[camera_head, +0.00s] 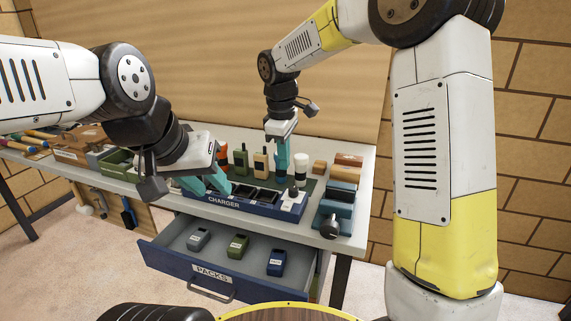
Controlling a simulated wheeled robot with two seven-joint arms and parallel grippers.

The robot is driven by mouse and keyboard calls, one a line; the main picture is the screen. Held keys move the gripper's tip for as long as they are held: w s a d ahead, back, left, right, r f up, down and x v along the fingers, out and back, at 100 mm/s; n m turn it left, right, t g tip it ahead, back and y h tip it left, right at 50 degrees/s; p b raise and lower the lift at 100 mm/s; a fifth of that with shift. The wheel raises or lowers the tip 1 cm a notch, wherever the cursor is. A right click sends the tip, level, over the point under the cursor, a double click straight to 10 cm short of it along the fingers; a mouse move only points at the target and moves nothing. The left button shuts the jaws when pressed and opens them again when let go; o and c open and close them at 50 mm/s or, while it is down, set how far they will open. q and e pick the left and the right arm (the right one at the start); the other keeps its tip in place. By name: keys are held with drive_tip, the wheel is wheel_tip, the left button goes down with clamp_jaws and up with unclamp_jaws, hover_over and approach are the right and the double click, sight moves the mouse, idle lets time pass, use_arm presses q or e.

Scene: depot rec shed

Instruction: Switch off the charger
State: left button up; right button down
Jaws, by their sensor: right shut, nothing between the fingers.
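The charger (258,208) is a long blue box labelled CHARGER along the table's front edge, with dark slots in its top. A pale panel (289,203) is at its right end; the switch's position is too small to tell. My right gripper (281,168) is shut and empty, its teal fingers pointing down above or behind the right part of the charger; I cannot tell if they touch anything. My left gripper (207,186) is over the charger's left end, its teal fingers apart with nothing visible between them; it hides that end.
An open drawer (212,273) labelled PACKS juts out below, holding a grey, a green and a blue pack. Handheld radios (261,163) and a white-topped cylinder (301,170) stand behind the charger. A blue vice-like tool (338,199) is right. Boxes and trays (118,160) crowd the left.

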use_arm(q)
drive_tip(key=shift+c, duration=0.5)
